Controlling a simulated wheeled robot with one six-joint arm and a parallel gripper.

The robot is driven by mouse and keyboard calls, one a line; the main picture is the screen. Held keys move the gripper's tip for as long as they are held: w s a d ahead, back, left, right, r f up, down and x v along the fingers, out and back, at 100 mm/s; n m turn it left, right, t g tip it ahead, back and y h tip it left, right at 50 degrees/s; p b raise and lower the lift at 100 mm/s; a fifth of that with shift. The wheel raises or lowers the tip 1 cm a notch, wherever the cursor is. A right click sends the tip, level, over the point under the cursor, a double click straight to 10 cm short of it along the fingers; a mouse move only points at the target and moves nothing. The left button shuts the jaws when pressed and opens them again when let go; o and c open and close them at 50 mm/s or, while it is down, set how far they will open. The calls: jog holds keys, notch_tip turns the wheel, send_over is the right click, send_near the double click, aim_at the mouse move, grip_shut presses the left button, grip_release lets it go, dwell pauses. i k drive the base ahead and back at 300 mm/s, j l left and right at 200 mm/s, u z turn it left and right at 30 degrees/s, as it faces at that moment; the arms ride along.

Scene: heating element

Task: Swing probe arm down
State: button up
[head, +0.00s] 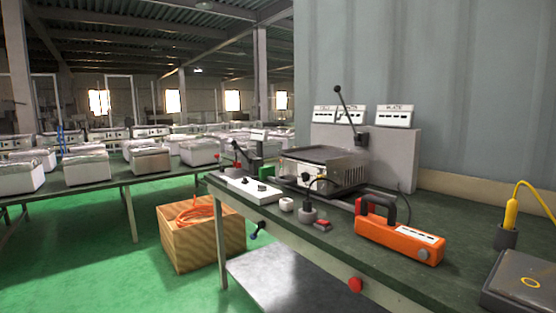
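A thin black arm with a round knob at its top (345,108) stands raised, tilted up and to the left. Its lower end meets a dark pivot block (361,139) in front of a grey upright panel (404,160). It looks like the probe arm. Below and to its left is a metal heating unit (345,172) with a dark flat top plate (325,154). The arm is apart from this plate. My gripper is not visible in this view.
An orange handheld device (398,238) with a black handle lies on the green bench (455,203). A yellow probe (511,213) stands in a dark holder at right. A white switch panel (253,189) is at the bench's left. A wooden crate (190,245) sits on the floor.

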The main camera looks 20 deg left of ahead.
aim_at(337, 89)
jog(key=u, duration=0.25)
jog(key=i+j, duration=0.2)
jog(key=i, duration=0.35)
jog(key=i+j, duration=0.2)
jog(key=i, duration=0.3)
jog(key=i+j+z, duration=0.1)
jog(key=i, duration=0.45)
jog(key=i+j, duration=0.35)
jog(key=i, duration=0.2)
jog(key=i+j, duration=0.25)
jog(key=i, duration=0.25)
